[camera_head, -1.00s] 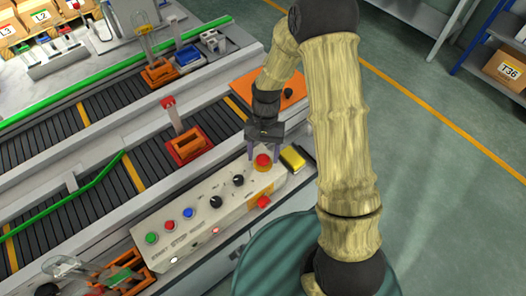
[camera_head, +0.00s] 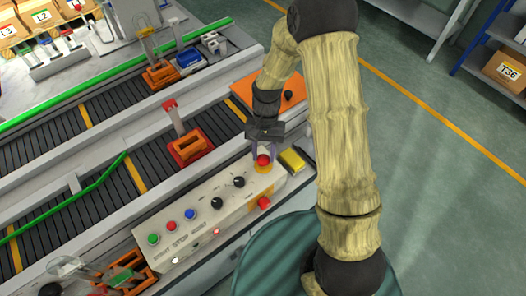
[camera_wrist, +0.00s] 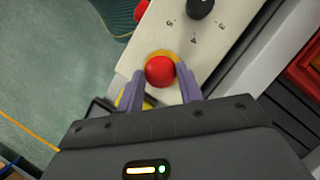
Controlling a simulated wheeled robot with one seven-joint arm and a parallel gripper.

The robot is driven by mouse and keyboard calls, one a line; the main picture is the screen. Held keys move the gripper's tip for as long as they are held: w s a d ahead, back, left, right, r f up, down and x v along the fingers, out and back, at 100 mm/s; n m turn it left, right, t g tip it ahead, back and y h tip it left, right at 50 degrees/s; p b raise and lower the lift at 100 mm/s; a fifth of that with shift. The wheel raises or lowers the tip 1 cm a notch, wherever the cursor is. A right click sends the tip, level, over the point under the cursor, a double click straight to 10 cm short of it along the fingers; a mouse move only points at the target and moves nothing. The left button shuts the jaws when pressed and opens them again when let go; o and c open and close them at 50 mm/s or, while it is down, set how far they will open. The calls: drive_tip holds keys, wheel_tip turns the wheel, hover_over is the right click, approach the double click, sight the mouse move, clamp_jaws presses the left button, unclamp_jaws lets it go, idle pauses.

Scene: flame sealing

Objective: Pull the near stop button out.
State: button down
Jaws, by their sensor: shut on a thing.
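A red mushroom stop button (camera_head: 263,160) on a yellow base sits at the right end of the pale control panel (camera_head: 222,215). My gripper (camera_head: 264,155) reaches down over it, its two purple fingers shut on the red head, one on each side. In the wrist view the red head (camera_wrist: 160,70) shows between the fingertips (camera_wrist: 161,77), with part of the yellow base behind it. A second red button (camera_head: 264,202) is on the panel's front side, apart from my gripper. It also shows at the top of the wrist view (camera_wrist: 141,10).
Black knobs (camera_head: 239,182) and green, red and blue push buttons (camera_head: 190,214) stand on the panel, left of my gripper. A yellow block (camera_head: 291,160) is close on the right. The conveyor (camera_head: 100,190) with an orange carrier (camera_head: 190,148) runs behind. Open floor lies at right.

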drive_tip(key=shift+w+r, duration=0.1)
drive_tip(key=shift+r, duration=0.05)
drive_tip(key=c, duration=0.9)
unclamp_jaws()
drive_tip(key=b+v, duration=0.1)
drive_tip(key=v, duration=1.6)
drive_tip(key=shift+r, duration=0.2)
drive_tip(key=shift+d, duration=0.15)
drive_tip(key=s+d+f+n+t, duration=0.1)
drive_tip(key=s+d+n+t, duration=0.1)
drive_tip(key=s+d+t, duration=0.5)
drive_tip(key=s+d, duration=0.3)
drive_tip(key=s, duration=0.4)
drive_tip(key=shift+h+p, duration=0.3)
drive_tip(key=shift+h, duration=0.1)
